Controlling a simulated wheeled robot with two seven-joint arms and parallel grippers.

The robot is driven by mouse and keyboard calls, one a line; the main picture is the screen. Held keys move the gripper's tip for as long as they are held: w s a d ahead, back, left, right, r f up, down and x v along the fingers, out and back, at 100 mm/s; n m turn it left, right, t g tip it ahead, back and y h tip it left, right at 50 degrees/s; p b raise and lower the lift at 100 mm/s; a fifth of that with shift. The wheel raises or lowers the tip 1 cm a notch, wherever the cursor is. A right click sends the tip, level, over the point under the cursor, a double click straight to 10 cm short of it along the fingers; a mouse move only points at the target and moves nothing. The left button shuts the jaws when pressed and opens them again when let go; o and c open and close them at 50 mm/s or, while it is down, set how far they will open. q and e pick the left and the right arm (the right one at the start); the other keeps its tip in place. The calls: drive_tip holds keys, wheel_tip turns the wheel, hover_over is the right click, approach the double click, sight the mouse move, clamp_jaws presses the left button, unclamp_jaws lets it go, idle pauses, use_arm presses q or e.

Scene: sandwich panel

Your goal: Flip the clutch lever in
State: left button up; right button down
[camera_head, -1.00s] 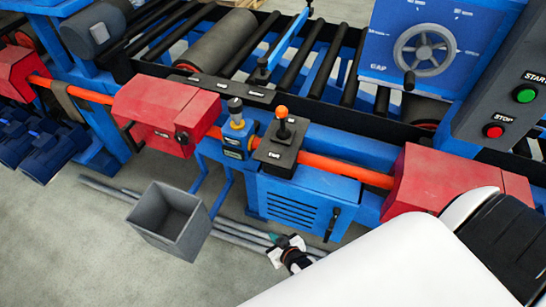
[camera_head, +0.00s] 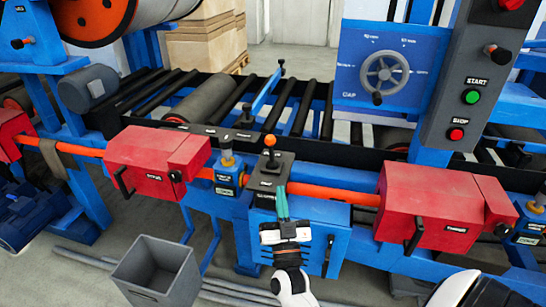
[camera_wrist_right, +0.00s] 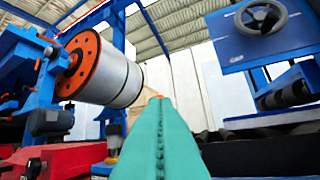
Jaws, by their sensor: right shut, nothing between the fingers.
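A short lever with an orange ball knob (camera_head: 270,141) stands up from a black control box (camera_head: 266,184) on the front rail in the head view. The box's label is too small to read, so I cannot confirm that this is the clutch lever. My right gripper (camera_head: 282,192) is shut and empty, its teal fingers pointing up in front of that box, below the knob. In the right wrist view the teal fingers (camera_wrist_right: 160,140) are together, with a small orange spot just beyond their tips. My left gripper is not in view.
Red housings with black handles flank the box, one at left (camera_head: 155,155) and one at right (camera_head: 440,205). A grey bin (camera_head: 157,272) is on the floor. A panel with start and stop buttons (camera_head: 473,97) rises at right.

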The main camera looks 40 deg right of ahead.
sight(271, 153)
drive_tip(key=w+f+p+x, duration=0.1)
drive_tip(key=f+p+x, duration=0.1)
drive_tip(key=x, duration=1)
drive_tip(key=shift+w+d, duration=0.3)
drive_tip(key=shift+w, duration=0.25)
drive_tip(key=shift+r+p, duration=0.1)
drive_tip(key=shift+p, duration=0.2)
drive_tip(key=d+g+p, duration=0.1)
drive_tip(key=p, duration=0.2)
drive_tip(key=w+d+r+m+g+p, duration=0.1)
drive_tip(key=p, duration=0.2)
drive_tip(key=w+g+p, duration=0.1)
drive_tip(key=p, duration=0.2)
drive_tip(key=shift+w+d+r+m+g+y, duration=0.2)
drive_tip(key=shift+d+r+m+g+y, duration=0.05)
drive_tip(key=shift+d+m+g+y, duration=0.15)
drive_tip(key=shift+r+p, duration=0.1)
drive_tip(key=shift+p, duration=0.2)
